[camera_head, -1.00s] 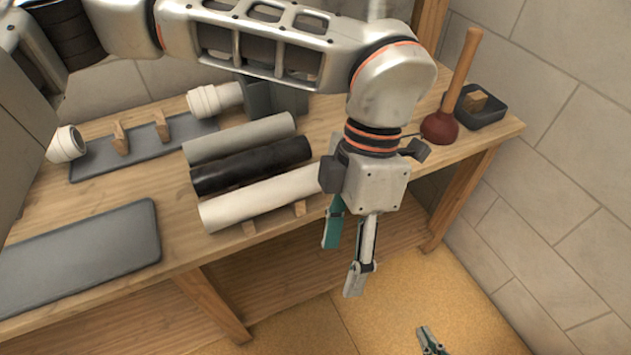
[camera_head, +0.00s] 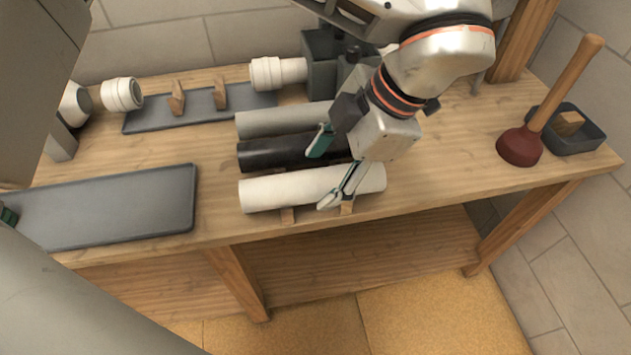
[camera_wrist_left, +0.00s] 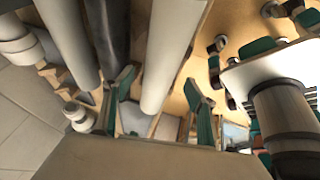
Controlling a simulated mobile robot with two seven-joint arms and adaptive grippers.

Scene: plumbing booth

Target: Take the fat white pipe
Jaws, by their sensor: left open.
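The fat white pipe (camera_head: 270,191) lies across wooden rests at the front of the bench, in front of a black pipe (camera_head: 265,153) and a grey pipe (camera_head: 275,121). My left gripper (camera_head: 324,171) is open, one finger over the black pipe and the other over the front of the white pipe. In the left wrist view the white pipe (camera_wrist_left: 170,50) runs between the two spread fingers (camera_wrist_left: 162,97). Whether they touch it I cannot tell. Green-padded finger parts at the right of that view appear to be my right gripper (camera_wrist_left: 240,52); its opening is unclear.
A dark tray (camera_head: 120,210) lies at the front left. A plunger (camera_head: 520,146) and a black box (camera_head: 590,138) stand at the right. The bench between pipes and plunger is clear.

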